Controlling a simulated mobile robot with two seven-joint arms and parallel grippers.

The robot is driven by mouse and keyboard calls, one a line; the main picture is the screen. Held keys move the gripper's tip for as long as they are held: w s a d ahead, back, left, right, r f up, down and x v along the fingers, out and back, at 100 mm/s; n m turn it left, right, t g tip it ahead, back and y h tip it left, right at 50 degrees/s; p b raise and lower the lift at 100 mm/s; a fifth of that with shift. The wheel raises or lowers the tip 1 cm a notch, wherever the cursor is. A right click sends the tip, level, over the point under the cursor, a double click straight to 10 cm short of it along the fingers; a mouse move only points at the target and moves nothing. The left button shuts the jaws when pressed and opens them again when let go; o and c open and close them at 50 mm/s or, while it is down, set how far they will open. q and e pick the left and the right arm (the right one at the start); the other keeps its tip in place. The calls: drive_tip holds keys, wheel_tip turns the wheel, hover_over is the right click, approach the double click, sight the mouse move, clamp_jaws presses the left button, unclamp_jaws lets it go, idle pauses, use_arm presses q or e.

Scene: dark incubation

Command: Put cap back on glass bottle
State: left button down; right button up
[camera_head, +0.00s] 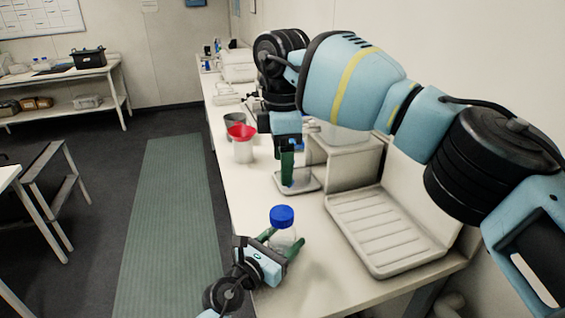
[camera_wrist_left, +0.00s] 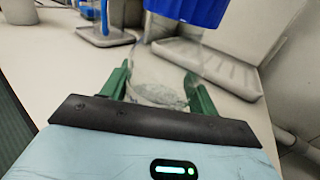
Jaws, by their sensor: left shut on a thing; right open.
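The clear glass bottle (camera_head: 283,238) stands upright near the front of the bench. The blue cap (camera_head: 282,216) is at its top; whether it is screwed down I cannot tell. My left gripper (camera_head: 285,243) is shut on the bottle, with a green finger on each side. The left wrist view shows the bottle (camera_wrist_left: 160,80) between the fingers, with the blue cap (camera_wrist_left: 188,10) above, cut off by the top edge. My right gripper (camera_head: 288,178) is open, pointing down over a small tray farther back, apart from the bottle and cap.
The small tray (camera_head: 309,183) lies under my right gripper. A ribbed tray of a pale device (camera_head: 385,230) stands right of the bottle. A red-topped container (camera_head: 242,148) and a grey cup (camera_head: 234,121) stand farther back. Some bench between the bottle and the container is clear.

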sight(273, 249)
use_arm(q)
drive_tip(key=shift+c, duration=1.6)
unclamp_jaws()
drive_tip(key=v, duration=0.6)
drive_tip(key=shift+s+a+p, duration=0.25)
drive_tip(key=shift+p, duration=0.1)
drive_tip(key=shift+s+a, duration=0.35)
drive_tip(key=shift+s, duration=0.15)
use_arm(e)
drive_tip(key=shift+s+r, duration=0.25)
drive_tip(key=shift+r, duration=1)
use_arm(q)
drive_tip(key=shift+s, duration=0.1)
